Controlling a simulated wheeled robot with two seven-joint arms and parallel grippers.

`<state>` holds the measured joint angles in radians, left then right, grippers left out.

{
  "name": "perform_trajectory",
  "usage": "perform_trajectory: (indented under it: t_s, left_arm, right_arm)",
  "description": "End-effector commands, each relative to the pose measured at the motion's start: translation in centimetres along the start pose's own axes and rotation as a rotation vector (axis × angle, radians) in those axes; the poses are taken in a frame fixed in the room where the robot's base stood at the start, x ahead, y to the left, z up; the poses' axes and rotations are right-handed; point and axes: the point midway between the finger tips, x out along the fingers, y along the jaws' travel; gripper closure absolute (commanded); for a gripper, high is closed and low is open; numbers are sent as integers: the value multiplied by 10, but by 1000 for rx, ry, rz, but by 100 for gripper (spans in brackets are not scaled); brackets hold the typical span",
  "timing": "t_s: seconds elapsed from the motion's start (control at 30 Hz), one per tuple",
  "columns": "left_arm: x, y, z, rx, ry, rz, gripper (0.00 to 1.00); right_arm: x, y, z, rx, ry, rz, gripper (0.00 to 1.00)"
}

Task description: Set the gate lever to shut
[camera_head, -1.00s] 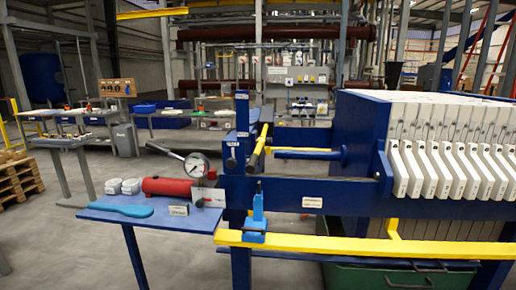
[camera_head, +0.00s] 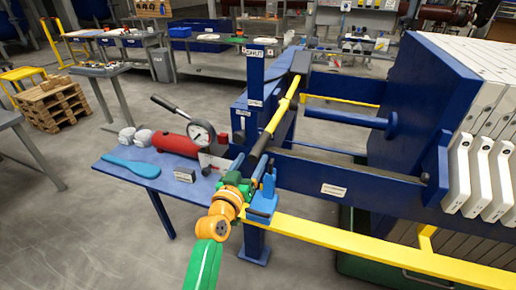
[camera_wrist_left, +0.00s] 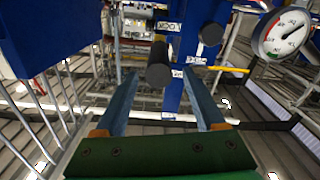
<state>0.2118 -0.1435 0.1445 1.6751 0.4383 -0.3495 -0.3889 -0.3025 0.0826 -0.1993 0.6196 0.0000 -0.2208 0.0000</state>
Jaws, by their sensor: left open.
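The gate lever is a yellow bar (camera_head: 279,117) with a dark round grip (camera_head: 263,147) at its near end. It slopes beside a blue post (camera_head: 256,72) whose top label appears to read SHUT; lower labels are too small to read. The grip end sits well below the top label in the head view. My left gripper (camera_head: 249,166) is open just in front of the grip. In the left wrist view, a dark round end (camera_wrist_left: 159,75), apparently the lever's grip, shows between the spread blue fingers. I cannot tell if they touch it. My right gripper is not in view.
White press plates (camera_head: 480,174) stand at right.

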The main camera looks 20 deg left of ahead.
Motion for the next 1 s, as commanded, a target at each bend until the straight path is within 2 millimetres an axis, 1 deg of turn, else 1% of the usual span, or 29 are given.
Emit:
perform_trajectory:
  t_s: [0.03, 0.1, 0.23, 0.37, 0.57, 0.67, 0.7, 0.77, 0.8, 0.83, 0.87, 1.0]
  left_arm:
    - [8, 0, -1, 0, 0, 0, 28]
    - [19, 0, 0, 0, -1, 1, 28]
    - [32, 0, 0, 1, -2, 0, 28]
    - [37, 0, 1, 0, -1, 0, 28]
    - [37, 0, 1, 0, -2, -1, 28]
    - [37, 0, 1, 0, -2, -1, 53]
    - [37, 0, 1, 0, -2, -1, 63]
    - [37, 0, 1, 0, -2, -1, 80]
    - [37, 0, 1, 1, -2, -1, 90]
    - [37, 0, 1, 0, -2, -1, 99]
    - [37, 0, 1, 1, -2, -1, 100]
    - [37, 0, 1, 1, -3, -1, 100]
  right_arm:
    - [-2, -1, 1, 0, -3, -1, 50]
    - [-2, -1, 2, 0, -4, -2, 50]
    - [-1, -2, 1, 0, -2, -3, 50]
    - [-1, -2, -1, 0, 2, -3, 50]
    - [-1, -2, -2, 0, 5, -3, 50]
    - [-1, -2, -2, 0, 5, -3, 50]
    - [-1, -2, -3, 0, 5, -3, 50]
    - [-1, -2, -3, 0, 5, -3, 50]
    - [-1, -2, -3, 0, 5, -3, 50]
    - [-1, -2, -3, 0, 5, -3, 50]
    - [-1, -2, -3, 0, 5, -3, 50]
    - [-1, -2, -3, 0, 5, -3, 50]
